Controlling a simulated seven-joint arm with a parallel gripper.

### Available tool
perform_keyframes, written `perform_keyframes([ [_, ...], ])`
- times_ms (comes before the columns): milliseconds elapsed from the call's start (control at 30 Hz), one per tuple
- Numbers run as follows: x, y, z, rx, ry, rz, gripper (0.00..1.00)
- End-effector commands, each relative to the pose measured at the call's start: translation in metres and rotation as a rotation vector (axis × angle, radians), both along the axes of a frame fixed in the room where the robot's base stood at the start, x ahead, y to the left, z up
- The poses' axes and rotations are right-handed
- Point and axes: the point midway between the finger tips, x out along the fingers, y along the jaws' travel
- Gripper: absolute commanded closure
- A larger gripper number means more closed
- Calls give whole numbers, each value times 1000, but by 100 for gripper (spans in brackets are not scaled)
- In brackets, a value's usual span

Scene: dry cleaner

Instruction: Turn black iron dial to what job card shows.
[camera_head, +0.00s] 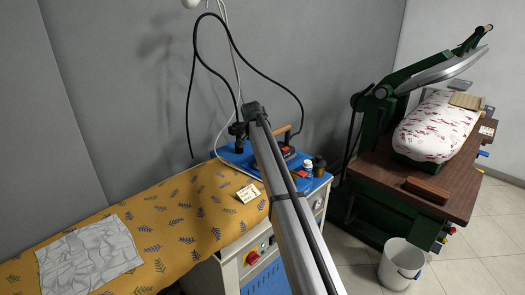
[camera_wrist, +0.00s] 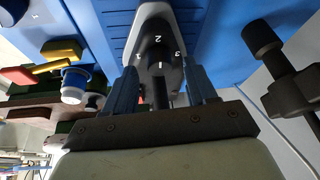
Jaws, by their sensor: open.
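The black dial (camera_wrist: 157,48) shows in the wrist view on a pale plate set in a blue body, with white marks 2 and 3 and a faint mark at left. A short white line lies on its near side; I cannot tell its setting for sure. My gripper (camera_wrist: 160,74) is open, with one blue finger on each side of the dial's near end; contact cannot be told. In the head view my arm hides most of the iron area. The job card (camera_head: 249,193) lies on the yellow patterned cloth, its marks too small to read.
A crumpled grey cloth (camera_head: 88,258) lies on the patterned board (camera_head: 190,205). Small jars (camera_head: 308,167) stand on the blue top. A green press (camera_head: 400,105) and a white bucket (camera_head: 401,262) are at the right. A black cable hangs above the board.

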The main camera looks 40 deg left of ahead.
Motion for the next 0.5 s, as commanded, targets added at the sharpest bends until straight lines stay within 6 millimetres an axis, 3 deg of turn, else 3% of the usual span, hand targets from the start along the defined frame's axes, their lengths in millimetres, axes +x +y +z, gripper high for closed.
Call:
perform_keyframes([
  [500,-35,-11,87,1,-1,0,44],
])
